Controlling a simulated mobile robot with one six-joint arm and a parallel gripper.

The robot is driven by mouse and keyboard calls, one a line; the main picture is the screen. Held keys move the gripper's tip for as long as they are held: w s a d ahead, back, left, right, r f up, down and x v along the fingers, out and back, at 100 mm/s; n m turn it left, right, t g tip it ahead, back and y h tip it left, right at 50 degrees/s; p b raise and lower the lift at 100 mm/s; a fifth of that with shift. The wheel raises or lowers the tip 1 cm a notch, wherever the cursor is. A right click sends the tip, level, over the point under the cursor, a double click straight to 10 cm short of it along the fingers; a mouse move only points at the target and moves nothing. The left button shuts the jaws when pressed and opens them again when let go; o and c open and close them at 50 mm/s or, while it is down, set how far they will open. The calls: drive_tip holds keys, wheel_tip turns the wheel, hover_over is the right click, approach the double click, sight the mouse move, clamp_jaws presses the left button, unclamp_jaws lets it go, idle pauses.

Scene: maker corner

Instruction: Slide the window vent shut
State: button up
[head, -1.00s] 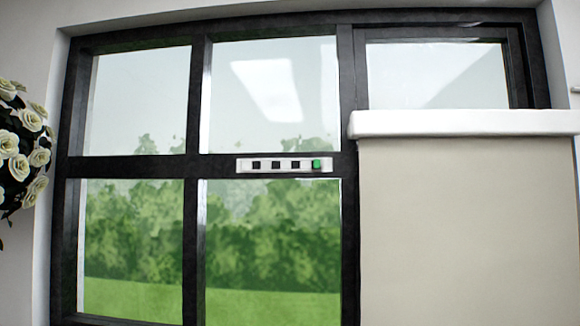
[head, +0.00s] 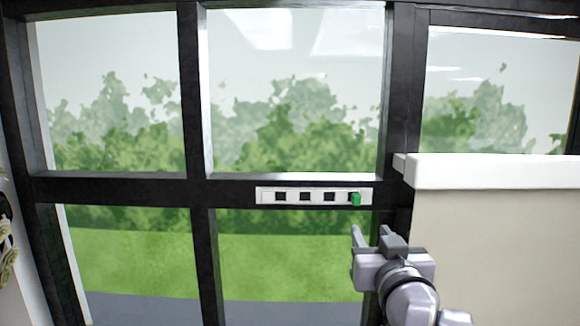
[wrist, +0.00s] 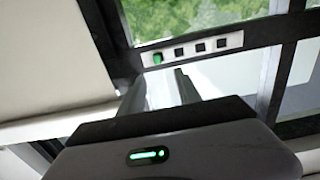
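The window vent (head: 315,196) is a white strip with three dark slots on the black crossbar of the window. Its green slider knob (head: 355,199) sits at the right end in the head view. In the wrist view the vent (wrist: 210,45) appears turned round, with the green knob (wrist: 157,58) at its left end. The dark slots show uncovered. My gripper (head: 374,238) is just below and slightly right of the knob in the head view, apart from it. Its two fingers are spread with a gap between them in the wrist view (wrist: 160,88), and nothing is between them.
A beige panel with a white top ledge (head: 490,172) stands right of my gripper, close to the arm. Black window bars (head: 190,100) frame the glass. White flowers (head: 8,255) show at the far left edge. The space in front of the lower panes is clear.

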drive_tip(key=p, duration=0.5)
approach(358, 200)
drive_tip(key=w, duration=0.8)
drive_tip(key=shift+w, duration=0.4)
drive_tip(key=shift+w+a+f, duration=0.1)
drive_tip(key=shift+w+f, duration=0.05)
drive_tip(key=shift+w, duration=0.2)
drive_tip(key=shift+s, duration=0.1)
clamp_jaws()
